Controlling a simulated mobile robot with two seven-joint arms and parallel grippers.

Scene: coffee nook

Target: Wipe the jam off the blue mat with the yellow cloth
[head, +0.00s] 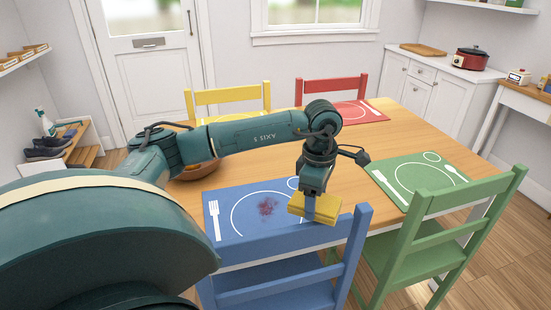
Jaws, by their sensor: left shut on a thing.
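The blue mat (226,218) lies on the wooden table at the side nearest me, with a printed fork and plate ring. A dark red jam smear (267,207) is on it, inside the ring. My left gripper (311,207) points down near the mat's right end and is shut on the yellow cloth (322,210), a folded block. The cloth is to the right of the jam and apart from it in the picture. I cannot tell whether the cloth touches the mat. My right gripper is not in view.
The blue chair (290,240) stands in front of the mat, its back hiding the near edge. A brown bowl (196,171) sits behind my left arm. A green mat (420,178) and green chair (440,220) are at right. The table's middle right (400,138) is clear.

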